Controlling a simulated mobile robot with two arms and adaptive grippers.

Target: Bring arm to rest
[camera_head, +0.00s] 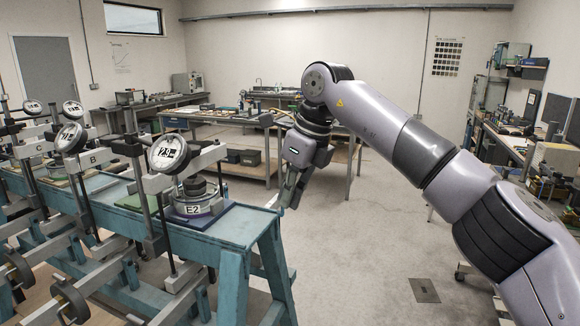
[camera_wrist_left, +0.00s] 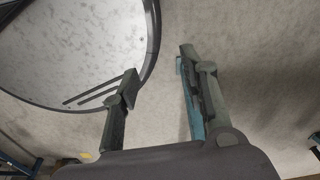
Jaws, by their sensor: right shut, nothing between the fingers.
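My right arm (camera_head: 410,140) comes in from the right, bends at a high elbow and hangs down at the centre of the head view. Its gripper (camera_head: 287,196) points downward, shut and empty, just beyond the right end of the teal bench (camera_head: 240,228), seemingly clear of it. My left gripper (camera_wrist_left: 160,78) shows only in the left wrist view. Its two fingers are spread apart with nothing between them, over pale floor. My left arm is out of the head view.
The teal bench carries lever frames with dial gauges (camera_head: 168,153), weights and a round block marked E2 (camera_head: 193,207). Workbenches (camera_head: 215,118) stand at the back, and another (camera_head: 505,140) along the right wall. The floor (camera_head: 350,255) at centre is open, with a dark floor plate (camera_head: 424,290).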

